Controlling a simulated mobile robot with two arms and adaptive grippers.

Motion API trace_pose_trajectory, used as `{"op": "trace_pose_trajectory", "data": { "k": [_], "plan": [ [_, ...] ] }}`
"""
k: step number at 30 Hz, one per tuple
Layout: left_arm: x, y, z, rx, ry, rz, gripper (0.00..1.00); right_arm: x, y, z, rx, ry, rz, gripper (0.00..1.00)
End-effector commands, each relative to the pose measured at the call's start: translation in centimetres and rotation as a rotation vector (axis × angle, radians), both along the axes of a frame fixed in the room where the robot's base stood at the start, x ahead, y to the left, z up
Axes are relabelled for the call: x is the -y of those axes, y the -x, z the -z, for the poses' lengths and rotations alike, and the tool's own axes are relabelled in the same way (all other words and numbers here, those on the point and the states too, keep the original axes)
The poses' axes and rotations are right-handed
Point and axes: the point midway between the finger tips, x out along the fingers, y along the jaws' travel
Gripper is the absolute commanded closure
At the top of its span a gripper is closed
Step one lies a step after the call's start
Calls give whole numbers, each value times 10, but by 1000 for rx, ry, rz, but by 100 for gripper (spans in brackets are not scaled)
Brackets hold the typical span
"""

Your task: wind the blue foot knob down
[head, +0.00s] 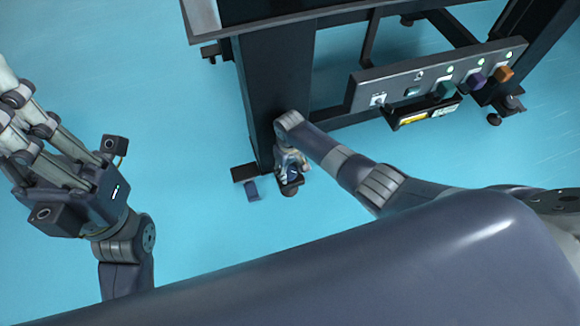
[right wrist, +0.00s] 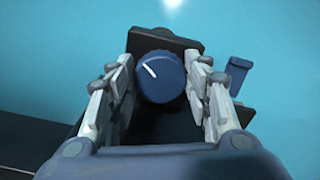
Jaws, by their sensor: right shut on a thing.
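The blue foot knob (right wrist: 161,78) is a round dial in the middle of the right wrist view. Its white mark points to the upper left. My right gripper (head: 291,180) is low at the foot of the dark table leg (head: 277,95). Its fingers stand on the left and right sides of the knob and are shut on it. In the head view the gripper mostly hides the knob. My left gripper (head: 40,135) is raised at the left, far from the leg; its fingertips are near the picture's edge and their gap is unclear.
A control panel (head: 437,72) with coloured knobs, among them purple (head: 474,81) and orange (head: 504,74), hangs right of the leg. A small blue piece (head: 252,190) is beside the foot. The floor (head: 190,130) left of the leg is clear.

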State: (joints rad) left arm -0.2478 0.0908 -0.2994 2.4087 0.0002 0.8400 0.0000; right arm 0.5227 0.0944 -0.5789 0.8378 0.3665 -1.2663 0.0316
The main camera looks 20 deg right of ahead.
Motion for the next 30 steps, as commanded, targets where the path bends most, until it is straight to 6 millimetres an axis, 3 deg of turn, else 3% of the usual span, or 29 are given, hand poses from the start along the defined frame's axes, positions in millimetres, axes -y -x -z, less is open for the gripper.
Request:
{"op": "trace_pose_trajectory", "data": {
  "k": [7, 17, 18, 21, 30],
  "plan": [
    [-2, 5, 1, -52, 6, 3, 100, -2, 1, -2, -2, 0, 206, 78],
    [-2, 6, 4, -55, 6, 4, 100, -1, 1, 0, 0, 1, 236, 78],
    [-2, 6, 4, -55, 6, 3, 100, -1, 1, 0, 0, 1, 236, 52],
    [-2, 6, 4, -55, 6, 4, 100, -1, 1, 0, 0, 1, 235, 34],
    [-2, 6, 3, -54, 7, 3, 100, -1, 1, 0, 0, 1, 235, 34]
  ]
}}
